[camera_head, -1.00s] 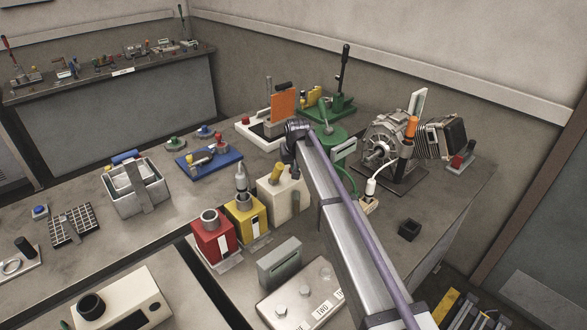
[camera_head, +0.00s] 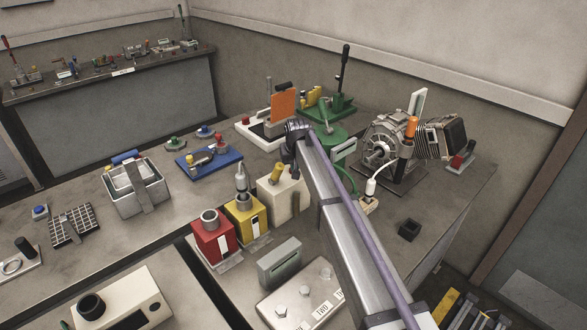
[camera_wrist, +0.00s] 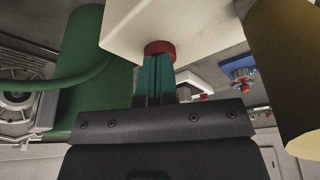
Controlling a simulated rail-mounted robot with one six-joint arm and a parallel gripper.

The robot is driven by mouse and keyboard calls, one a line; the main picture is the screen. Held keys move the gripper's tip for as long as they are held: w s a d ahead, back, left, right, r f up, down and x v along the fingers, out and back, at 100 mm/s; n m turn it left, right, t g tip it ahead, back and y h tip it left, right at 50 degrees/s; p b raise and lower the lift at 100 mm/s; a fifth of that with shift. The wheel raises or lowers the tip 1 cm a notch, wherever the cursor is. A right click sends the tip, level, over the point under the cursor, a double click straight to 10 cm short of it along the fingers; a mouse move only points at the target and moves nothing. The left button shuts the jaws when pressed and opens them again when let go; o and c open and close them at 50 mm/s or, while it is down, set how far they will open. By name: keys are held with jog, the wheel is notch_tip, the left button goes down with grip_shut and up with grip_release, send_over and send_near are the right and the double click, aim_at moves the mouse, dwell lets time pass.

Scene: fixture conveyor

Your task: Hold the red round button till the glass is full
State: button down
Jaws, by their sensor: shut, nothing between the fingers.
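The red round button (camera_wrist: 159,48) shows in the wrist view on a pale cream box (camera_wrist: 185,25). My gripper (camera_wrist: 158,58) has its teal fingers shut together with nothing between them. Their tips meet the button's near edge in the picture and seem to touch it; how far it is pressed I cannot tell. In the head view my wrist is above the cream box (camera_head: 291,197), and my fingers and the button cannot be made out there. I cannot make out a glass or its level in either view.
A yellow cylinder (camera_wrist: 283,65) stands right of my fingers and a green cylinder (camera_wrist: 88,75) left of them in the wrist view. In the head view a yellow box (camera_head: 243,223) and a red box (camera_head: 212,243) stand left of my arm, and a motor (camera_head: 385,145) to its right.

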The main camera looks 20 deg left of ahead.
notch_tip(320, 180, up, 6)
jog(key=p, duration=0.6)
jog(key=shift+r, duration=0.1)
jog(key=p+v, duration=1)
jog(key=shift+r, duration=0.25)
jog(key=shift+s, duration=0.1)
